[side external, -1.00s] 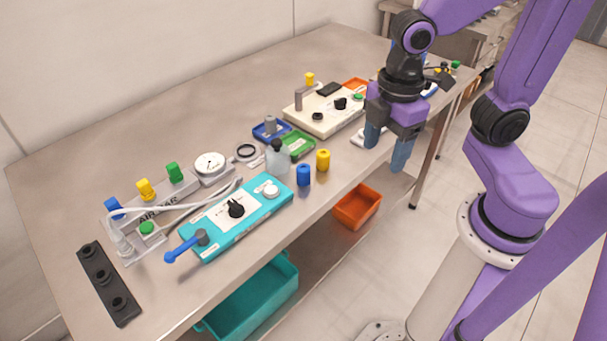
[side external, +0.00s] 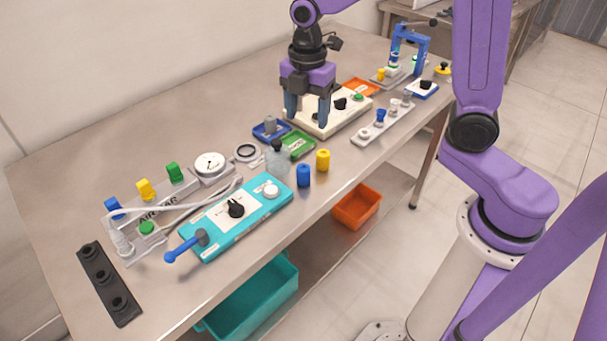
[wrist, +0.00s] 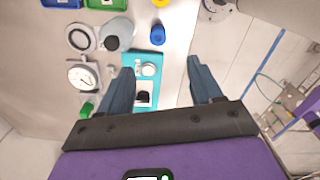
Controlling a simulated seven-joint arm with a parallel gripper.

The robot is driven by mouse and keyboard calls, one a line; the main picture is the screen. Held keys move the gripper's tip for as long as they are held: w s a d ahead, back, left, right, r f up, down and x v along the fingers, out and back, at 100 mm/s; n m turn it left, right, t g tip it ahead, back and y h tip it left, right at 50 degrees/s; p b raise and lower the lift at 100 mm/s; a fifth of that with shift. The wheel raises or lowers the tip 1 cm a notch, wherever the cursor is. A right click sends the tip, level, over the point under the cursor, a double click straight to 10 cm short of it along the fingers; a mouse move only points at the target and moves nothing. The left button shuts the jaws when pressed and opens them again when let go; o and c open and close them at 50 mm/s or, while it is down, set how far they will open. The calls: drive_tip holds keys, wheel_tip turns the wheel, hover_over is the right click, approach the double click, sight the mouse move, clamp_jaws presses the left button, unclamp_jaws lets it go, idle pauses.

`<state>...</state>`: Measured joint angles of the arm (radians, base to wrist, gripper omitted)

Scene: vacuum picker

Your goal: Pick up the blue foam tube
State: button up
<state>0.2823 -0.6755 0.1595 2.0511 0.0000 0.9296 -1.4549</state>
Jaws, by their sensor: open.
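The blue foam tube (side external: 303,175) is a short upright cylinder on the steel bench, between the teal panel and the yellow tube. It also shows near the top of the wrist view (wrist: 157,34), beyond the fingertips and roughly in line with the gap between them. My gripper (side external: 307,118) is open, empty and pointing down. In the side view it appears behind the tube, over the cream panel's left end. In the wrist view the two blue-grey fingers (wrist: 160,68) stand apart with nothing between them.
The yellow tube (side external: 323,160) stands close right of the blue one, and a grey bottle (side external: 277,160) close left. The teal panel (side external: 215,238) and green tray (side external: 308,142) are nearby. The bench's front edge is close to the tube, with an orange bin (side external: 357,208) below.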

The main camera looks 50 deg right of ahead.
approach(304, 168)
drive_tip(key=f, duration=0.5)
drive_tip(key=shift+s+d+f, duration=0.15)
drive_tip(key=shift+d+f, duration=0.05)
drive_tip(key=shift+d, duration=0.15)
drive_tip(key=shift+w+a+f, duration=0.1)
drive_tip(key=shift+a+f, duration=0.1)
drive_tip(key=shift+f, duration=1.3)
drive_tip(key=shift+w+a+f, duration=0.1)
drive_tip(key=shift+a+f, duration=0.05)
drive_tip(key=shift+f, duration=1.35)
drive_tip(key=shift+c, duration=0.4)
drive_tip(key=c, duration=1)
